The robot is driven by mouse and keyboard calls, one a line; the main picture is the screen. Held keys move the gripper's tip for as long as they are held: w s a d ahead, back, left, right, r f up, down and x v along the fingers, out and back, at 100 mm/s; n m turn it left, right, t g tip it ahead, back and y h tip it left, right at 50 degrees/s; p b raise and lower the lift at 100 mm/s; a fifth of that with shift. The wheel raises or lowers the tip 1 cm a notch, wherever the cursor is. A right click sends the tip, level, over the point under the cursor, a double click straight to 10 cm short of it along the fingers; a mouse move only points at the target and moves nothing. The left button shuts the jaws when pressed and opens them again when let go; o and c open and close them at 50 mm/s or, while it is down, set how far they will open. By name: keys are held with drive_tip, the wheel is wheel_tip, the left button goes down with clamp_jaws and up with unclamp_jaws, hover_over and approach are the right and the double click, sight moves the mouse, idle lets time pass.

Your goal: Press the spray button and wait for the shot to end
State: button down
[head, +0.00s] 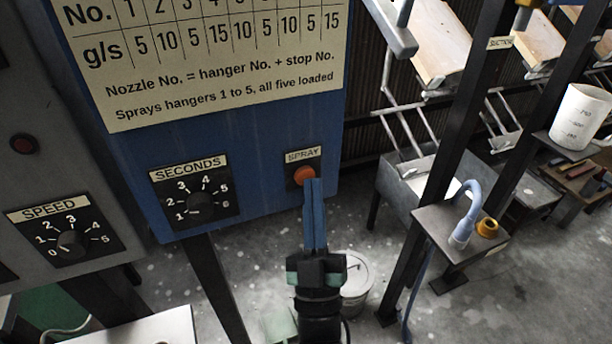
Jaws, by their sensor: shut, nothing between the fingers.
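The spray button (304,174) is a round orange-red button on a black plate, under a label reading SPRAY, at the lower right of a blue control panel (260,130). My gripper (314,184) is shut and empty, its blue fingers together. In the picture the fingertips overlap the lower right edge of the button. I cannot tell whether they touch it. The SECONDS dial (201,202) sits left of the button, with marks from 1 to 6. No spray shows in this view.
A grey panel with a SPEED dial (71,241) is at the left. A chart (215,60) of nozzle rates is above. Dark posts, a small stand with a blue hose (467,210) and a white measuring bucket (580,116) are at the right. A lidded bucket (354,283) stands below.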

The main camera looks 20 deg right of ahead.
drive_tip(key=shift+w+b, duration=0.4)
drive_tip(key=shift+w, duration=0.1)
drive_tip(key=shift+s, duration=0.1)
idle(0.5)
drive_tip(key=shift+s, duration=0.85)
drive_tip(key=shift+s+d+p, duration=0.1)
drive_tip(key=shift+s+p, duration=0.8)
drive_tip(key=shift+s, duration=1.6)
